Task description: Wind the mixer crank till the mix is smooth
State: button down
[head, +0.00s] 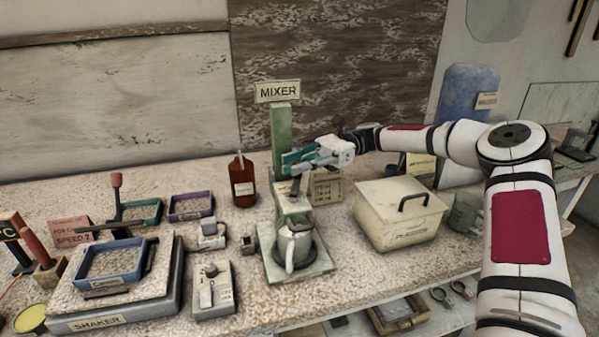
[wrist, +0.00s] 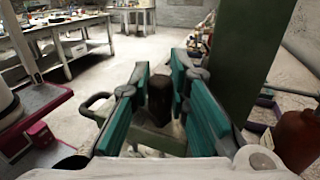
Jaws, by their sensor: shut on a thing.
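The mixer stands in the middle of the bench under a sign reading MIXER (head: 278,91). It has a green post (head: 281,128), a pale green base (head: 312,268) and a light-coloured pot (head: 296,243) with a handle facing the front. The mix inside cannot be made out. My gripper (head: 288,162) is at the top of the mixer, beside the post, reaching in from the right. In the wrist view its teal fingers close around the dark crank knob (wrist: 159,97). The fingers hide most of the crank in the head view.
A brown bottle (head: 243,182) stands left of the mixer. A cream lidded box (head: 400,216) stands to the right, below my arm. A shaker (head: 118,294) with a blue tray is at the left, and a small switch box (head: 213,292) is left of the mixer base.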

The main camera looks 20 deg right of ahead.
jog(key=shift+a+g, duration=0.1)
jog(key=shift+g, duration=0.4)
jog(key=c, duration=1.5)
grip_release()
jog(key=shift+w, duration=0.1)
jog(key=shift+r+t, duration=0.1)
jog(key=shift+t, duration=0.2)
